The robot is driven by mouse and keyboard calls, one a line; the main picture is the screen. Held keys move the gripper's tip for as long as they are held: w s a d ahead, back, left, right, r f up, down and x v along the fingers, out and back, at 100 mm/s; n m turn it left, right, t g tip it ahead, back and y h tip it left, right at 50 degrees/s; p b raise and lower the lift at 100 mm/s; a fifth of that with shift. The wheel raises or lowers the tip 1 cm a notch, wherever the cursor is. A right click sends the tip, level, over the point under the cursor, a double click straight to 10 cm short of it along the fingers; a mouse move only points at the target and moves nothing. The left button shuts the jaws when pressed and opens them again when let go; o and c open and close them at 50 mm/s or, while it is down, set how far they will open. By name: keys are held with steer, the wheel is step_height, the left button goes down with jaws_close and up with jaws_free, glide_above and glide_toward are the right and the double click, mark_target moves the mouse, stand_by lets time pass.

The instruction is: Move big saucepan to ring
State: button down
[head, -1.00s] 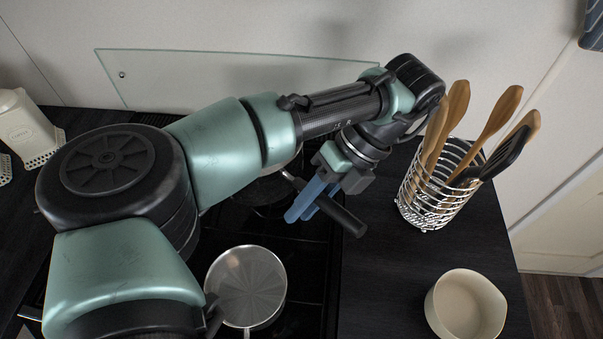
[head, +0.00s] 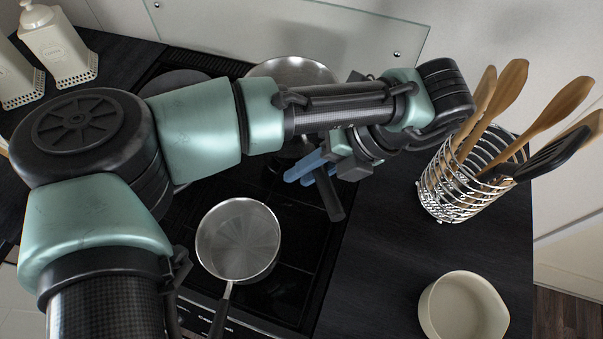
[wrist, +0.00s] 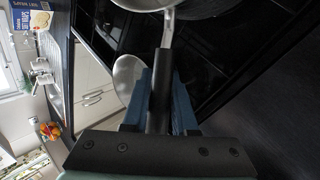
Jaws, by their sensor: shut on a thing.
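The big saucepan (head: 290,68) is steel and sits at the back of the black hob (head: 300,255) in the head view, partly hidden behind my arm. I cannot tell whether its base touches the hob. Its black handle (head: 328,195) points toward the front. My gripper (head: 303,172) has blue fingers shut on that handle. In the wrist view the handle (wrist: 160,105) lies between my fingers (wrist: 163,85), with the pan (wrist: 150,4) cut off at the top. A dark round ring (head: 180,80) shows at the back left of the hob.
A smaller steel saucepan (head: 238,240) stands on the front of the hob. A wire utensil holder (head: 450,190) and a cream bowl (head: 462,306) stand on the right worktop. A glass panel (head: 350,30) rises behind the hob. White canisters (head: 58,45) stand at back left.

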steer(key=shift+w+f, duration=0.1)
steer(key=shift+f, duration=2.95)
steer(key=shift+f, duration=0.35)
steer(key=c, duration=0.7)
jaws_free()
steer(key=v, duration=1.2)
steer(key=shift+r, duration=0.45)
